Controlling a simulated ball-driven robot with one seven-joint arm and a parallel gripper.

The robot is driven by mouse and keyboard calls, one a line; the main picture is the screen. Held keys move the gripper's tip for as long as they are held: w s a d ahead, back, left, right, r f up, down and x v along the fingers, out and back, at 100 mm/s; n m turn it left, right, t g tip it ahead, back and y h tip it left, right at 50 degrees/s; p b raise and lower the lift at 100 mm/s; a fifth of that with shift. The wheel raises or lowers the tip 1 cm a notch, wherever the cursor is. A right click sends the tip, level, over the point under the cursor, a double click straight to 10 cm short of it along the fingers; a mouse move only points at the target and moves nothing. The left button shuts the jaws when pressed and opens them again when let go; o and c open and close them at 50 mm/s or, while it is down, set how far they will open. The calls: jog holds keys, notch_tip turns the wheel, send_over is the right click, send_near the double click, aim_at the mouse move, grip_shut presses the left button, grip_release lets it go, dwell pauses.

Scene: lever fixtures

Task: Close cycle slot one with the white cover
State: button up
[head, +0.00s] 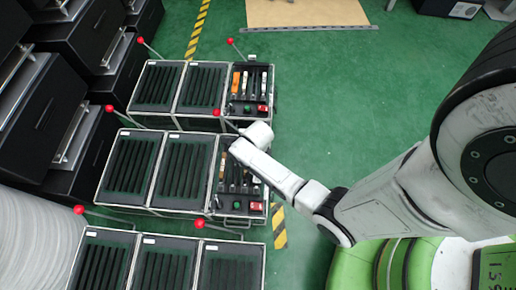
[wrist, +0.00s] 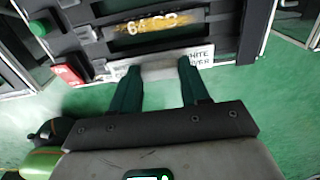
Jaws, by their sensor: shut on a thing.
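My gripper (wrist: 158,76) is shut on a pale bar, the white cover (wrist: 160,66), in the wrist view. A label reading in part "WHITE ...VER" is next to the right finger. Just beyond the bar is a dark slotted panel (wrist: 225,30) with a slot carrying worn yellow lettering (wrist: 150,23). I cannot tell which slot is cycle slot one. In the head view my arm's end is over the right-hand panel of the middle fixture (head: 232,185); the wrist hides the gripper tips and part of that panel.
A green button (wrist: 40,27) and a red switch (wrist: 68,74) are beside the panel. Similar fixtures stand behind (head: 155,85) and in front (head: 150,265), with red-knobbed levers (head: 230,42). Black cabinets (head: 60,110) line the left. Green floor is free to the right.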

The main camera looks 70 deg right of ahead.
jog(key=shift+f+b, duration=0.9)
jog(key=shift+f, duration=0.3)
jog(key=o, duration=1.1)
jog(key=shift+r, duration=0.15)
notch_tip(320, 180, up, 11)
jog(key=p, duration=0.5)
jog(key=shift+f, duration=0.2)
jog(key=s+a+r+n, duration=0.3)
jog(key=r+n, duration=0.3)
jog(key=n, duration=0.4)
jog(key=s+a+r+n+t, duration=0.1)
jog(key=s+a+r+n, duration=0.15)
jog(key=r+n, duration=0.6)
jog(key=s+a+r+n, duration=0.2)
jog(key=a+r+n, duration=0.15)
jog(key=n, duration=0.95)
jog(key=r+p, duration=1.4)
jog(key=p, duration=0.1)
jog(key=r+p, duration=0.7)
jog(key=r, duration=0.1)
jog(key=shift+a+p, duration=0.3)
jog(key=shift+p, duration=0.05)
